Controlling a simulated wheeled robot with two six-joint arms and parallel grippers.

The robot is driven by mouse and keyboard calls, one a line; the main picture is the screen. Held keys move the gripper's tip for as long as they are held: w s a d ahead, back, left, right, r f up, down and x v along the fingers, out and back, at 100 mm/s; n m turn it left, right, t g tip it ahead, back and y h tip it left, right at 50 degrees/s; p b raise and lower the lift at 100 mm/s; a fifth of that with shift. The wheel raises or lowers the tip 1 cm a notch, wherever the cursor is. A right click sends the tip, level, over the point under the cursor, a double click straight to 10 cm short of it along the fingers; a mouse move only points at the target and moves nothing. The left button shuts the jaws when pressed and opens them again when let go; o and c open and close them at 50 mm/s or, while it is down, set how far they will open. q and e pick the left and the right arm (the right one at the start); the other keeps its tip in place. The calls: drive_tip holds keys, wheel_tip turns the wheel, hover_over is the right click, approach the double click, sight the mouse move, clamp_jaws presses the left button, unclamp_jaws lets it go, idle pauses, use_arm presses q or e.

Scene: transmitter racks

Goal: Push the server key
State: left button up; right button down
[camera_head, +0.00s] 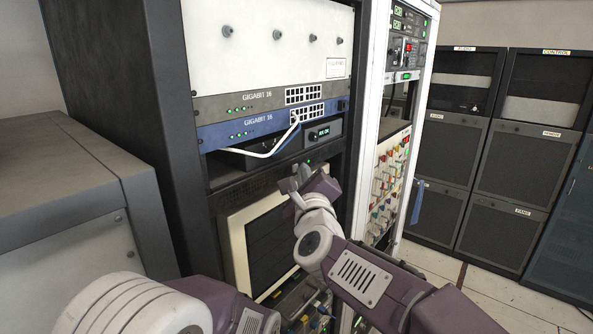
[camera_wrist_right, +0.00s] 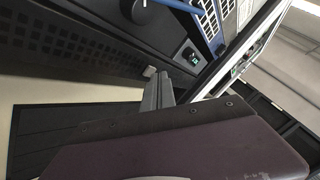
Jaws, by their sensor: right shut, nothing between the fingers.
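No part is plainly marked as the server key. A small black unit with a lit green display (camera_head: 322,132) sits under the blue switch in the rack; the display also shows in the right wrist view (camera_wrist_right: 192,57). My right gripper (camera_head: 293,183) is shut and empty in front of the rack, below the black unit and above the beige monitor. Whether it touches anything cannot be told. My left arm shows at the bottom left; its fingers are not visible.
The blue switch (camera_head: 258,127) has a white cable looping from its ports. A beige-framed monitor (camera_head: 238,262) stands below. A white-framed rack (camera_head: 369,100) is to the right, and a grey cabinet (camera_head: 60,200) to the left. Floor (camera_head: 490,295) shows at lower right.

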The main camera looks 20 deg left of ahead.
drive_tip(key=shift+s+d, duration=0.15)
drive_tip(key=shift+d, duration=0.25)
drive_tip(key=s+d+b, duration=0.2)
drive_tip(key=d+b, duration=0.2)
drive_tip(key=d, duration=0.1)
drive_tip(key=shift+d, duration=0.35)
drive_tip(key=shift+a, duration=0.1)
